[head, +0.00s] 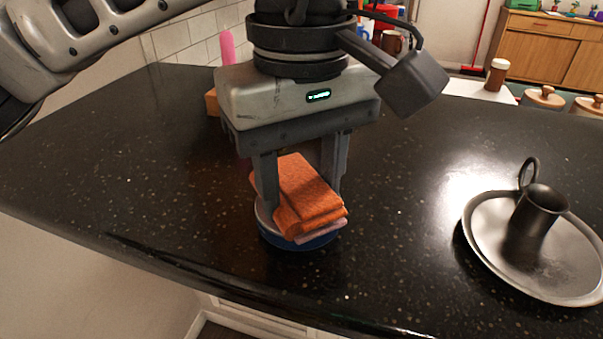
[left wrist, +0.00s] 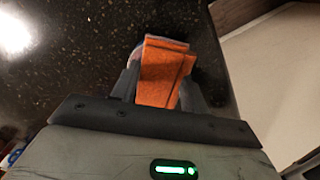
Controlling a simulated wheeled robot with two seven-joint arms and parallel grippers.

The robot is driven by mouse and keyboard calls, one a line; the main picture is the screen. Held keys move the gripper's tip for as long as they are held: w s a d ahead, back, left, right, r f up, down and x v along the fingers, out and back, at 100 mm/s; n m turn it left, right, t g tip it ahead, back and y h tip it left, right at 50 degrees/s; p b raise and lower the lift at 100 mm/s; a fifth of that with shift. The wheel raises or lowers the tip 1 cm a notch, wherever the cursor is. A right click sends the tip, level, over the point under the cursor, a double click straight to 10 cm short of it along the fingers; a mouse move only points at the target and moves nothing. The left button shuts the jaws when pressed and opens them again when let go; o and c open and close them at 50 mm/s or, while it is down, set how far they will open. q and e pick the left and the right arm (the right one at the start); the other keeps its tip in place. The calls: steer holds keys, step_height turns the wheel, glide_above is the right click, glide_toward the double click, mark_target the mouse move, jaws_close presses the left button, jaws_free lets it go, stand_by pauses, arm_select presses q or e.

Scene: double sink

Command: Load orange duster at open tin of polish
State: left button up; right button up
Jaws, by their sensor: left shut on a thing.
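The orange duster (head: 303,187) is a folded cloth held between the fingers of my left gripper (head: 302,205). It also shows in the left wrist view (left wrist: 160,72), between the two dark fingers (left wrist: 163,85). Below the duster in the head view is a round tin with a blue side (head: 292,242) on the black counter. The duster covers most of the tin's top. A bit of pinkish surface shows under the duster's front edge. I cannot tell whether the duster touches the polish inside. My right gripper is not in view.
A metal candle holder with a round dish (head: 480,222) stands on the counter at the right. A pink upright thing (head: 227,48) and an orange-brown block (head: 211,102) are partly hidden behind my gripper. The counter's front edge is close to the tin.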

mark_target(302, 188)
arm_select(q)
steer(key=shift+r+p, duration=0.6)
steer(key=shift+r, duration=0.2)
steer(key=shift+r+p, duration=1.8)
steer(key=shift+r, duration=0.95)
